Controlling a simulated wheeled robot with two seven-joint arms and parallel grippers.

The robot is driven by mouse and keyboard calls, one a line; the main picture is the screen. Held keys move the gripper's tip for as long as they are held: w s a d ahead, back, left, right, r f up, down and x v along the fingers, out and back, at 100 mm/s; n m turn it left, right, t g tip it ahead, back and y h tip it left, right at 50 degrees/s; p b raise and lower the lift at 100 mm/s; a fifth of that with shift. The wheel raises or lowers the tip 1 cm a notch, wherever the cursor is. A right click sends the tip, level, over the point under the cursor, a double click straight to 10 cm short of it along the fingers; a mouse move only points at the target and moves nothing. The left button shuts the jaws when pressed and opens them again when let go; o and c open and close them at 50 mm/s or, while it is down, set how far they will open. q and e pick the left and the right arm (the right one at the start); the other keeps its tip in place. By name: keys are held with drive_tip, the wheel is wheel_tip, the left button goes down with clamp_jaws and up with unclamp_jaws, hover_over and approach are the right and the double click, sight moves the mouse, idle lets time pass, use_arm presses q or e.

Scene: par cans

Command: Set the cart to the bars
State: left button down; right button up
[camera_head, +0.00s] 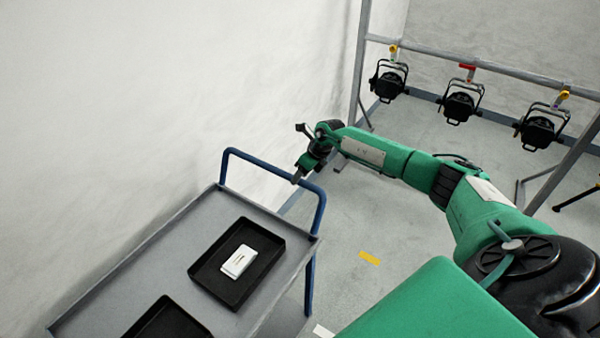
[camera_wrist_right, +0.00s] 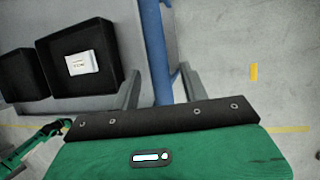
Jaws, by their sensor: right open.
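The grey cart (camera_head: 190,245) with a blue push handle (camera_head: 262,164) stands at the lower left of the head view, close to the white wall. My right gripper (camera_head: 297,179) is at the handle's near right corner. In the right wrist view the blue handle (camera_wrist_right: 153,40) runs between the two spread fingers of my right gripper (camera_wrist_right: 160,88); I cannot tell if they touch it. My left gripper is not in the head view.
Two black trays lie on the cart; one (camera_head: 207,277) holds a white box (camera_head: 239,261). A grey metal rail (camera_head: 480,64) on legs carries three black par cans (camera_head: 462,106) at the upper right. Open floor (camera_head: 345,215) lies between cart and rail.

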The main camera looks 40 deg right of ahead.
drive_tip(key=shift+w+a+f, duration=0.15)
drive_tip(key=shift+a+f, duration=0.05)
drive_tip(key=shift+f, duration=0.4)
clamp_jaws()
